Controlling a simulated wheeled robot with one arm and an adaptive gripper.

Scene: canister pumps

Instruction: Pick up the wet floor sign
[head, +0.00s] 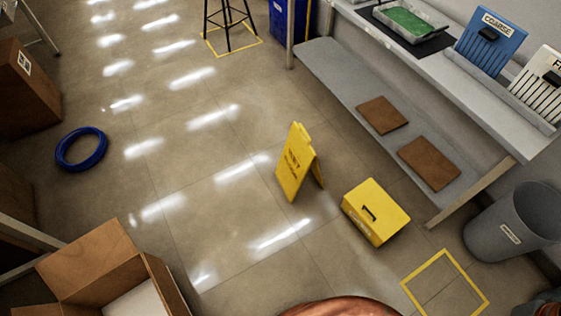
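The wet floor sign (294,165) is a yellow folding A-frame with dark lettering. It stands upright on the tiled floor, near the middle of the head view. Its lettered panel faces left and toward me, and part of the second panel shows behind it on the right. Nothing touches it. My gripper does not show in this view.
A yellow box (375,212) with a dark handle sits right of the sign. An open carton (100,262), blue hose coil (81,150) and grey bin (512,222) stand around. A bench (450,90) with a lower shelf lines the right. Floor left of the sign is clear.

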